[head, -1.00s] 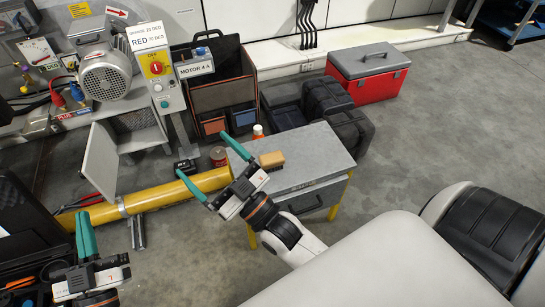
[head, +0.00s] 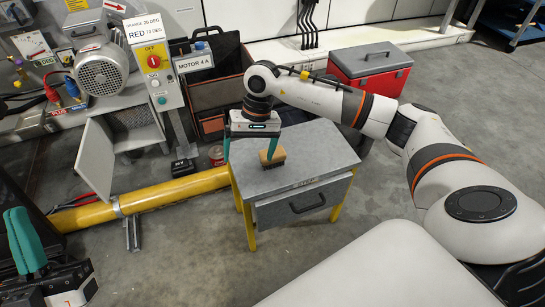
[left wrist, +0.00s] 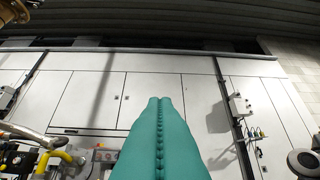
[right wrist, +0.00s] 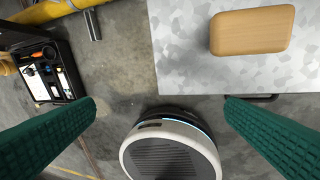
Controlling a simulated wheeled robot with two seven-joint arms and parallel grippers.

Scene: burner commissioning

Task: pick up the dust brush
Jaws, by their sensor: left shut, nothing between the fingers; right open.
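The dust brush (head: 272,157), a tan wooden block with dark bristles below, rests on the grey top of the small cabinet (head: 315,150). In the right wrist view the brush (right wrist: 252,32) lies at the upper right, above the right-hand finger and outside the gap. My right gripper (head: 249,152) points down over the cabinet's left part, open and empty; one finger overlaps the brush in the head view, and contact cannot be told. My left gripper (head: 20,212) is at the far lower left, fingers up, shut and empty. Its closed fingers (left wrist: 159,100) fill the middle of the left wrist view.
A yellow pipe (head: 150,198) runs along the floor left of the cabinet. A red toolbox (head: 370,65) is at the back right. An open black tool case (right wrist: 62,70) lies at left.

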